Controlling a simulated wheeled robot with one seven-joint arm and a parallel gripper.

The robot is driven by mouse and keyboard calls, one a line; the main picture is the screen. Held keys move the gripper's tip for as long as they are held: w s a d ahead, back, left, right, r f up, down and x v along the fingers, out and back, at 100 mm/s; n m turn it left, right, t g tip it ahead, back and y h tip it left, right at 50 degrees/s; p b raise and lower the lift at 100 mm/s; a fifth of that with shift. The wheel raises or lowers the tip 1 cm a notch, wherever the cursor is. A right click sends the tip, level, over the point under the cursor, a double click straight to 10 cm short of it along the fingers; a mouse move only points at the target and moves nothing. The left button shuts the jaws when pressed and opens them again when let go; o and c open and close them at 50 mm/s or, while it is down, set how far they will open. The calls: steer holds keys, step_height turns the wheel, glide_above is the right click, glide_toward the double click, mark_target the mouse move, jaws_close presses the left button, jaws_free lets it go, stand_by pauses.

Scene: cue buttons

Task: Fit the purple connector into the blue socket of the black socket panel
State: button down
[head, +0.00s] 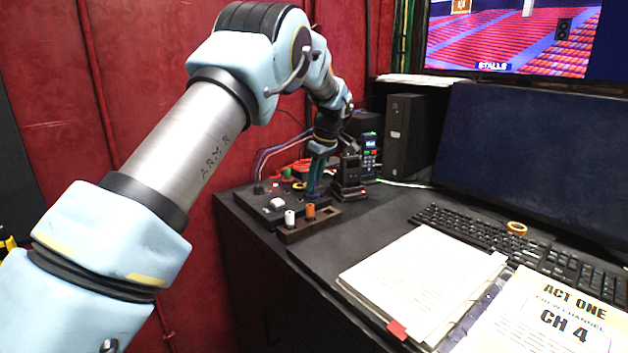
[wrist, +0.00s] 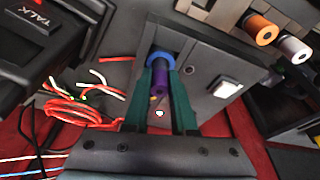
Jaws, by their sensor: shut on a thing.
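My gripper (wrist: 163,86) has its two green fingers shut on the purple connector (wrist: 159,78). The connector's far end is right at the blue socket (wrist: 161,60), whose blue ring shows beyond it in the wrist view. I cannot tell how deep the connector sits in the socket. The black socket panel (wrist: 208,65) lies around them and carries a white button. In the head view, my gripper (head: 317,172) points down over the back right part of the panel (head: 258,208); the fingers hide the connector and the blue socket there.
A brown holder (head: 308,225) with white (head: 290,218) and orange (head: 310,211) connectors stands before the panel. A black TALK unit (wrist: 45,40) and red cable (wrist: 75,108) are close by in the wrist view. An open binder (head: 420,275) and keyboard (head: 500,245) lie to the right.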

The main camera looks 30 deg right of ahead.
steer(key=shift+f, duration=0.4)
steer(key=c, duration=0.5)
jaws_free()
steer(key=shift+r, duration=0.1)
steer(key=shift+r+p, duration=2.45)
steer(key=shift+r, duration=1)
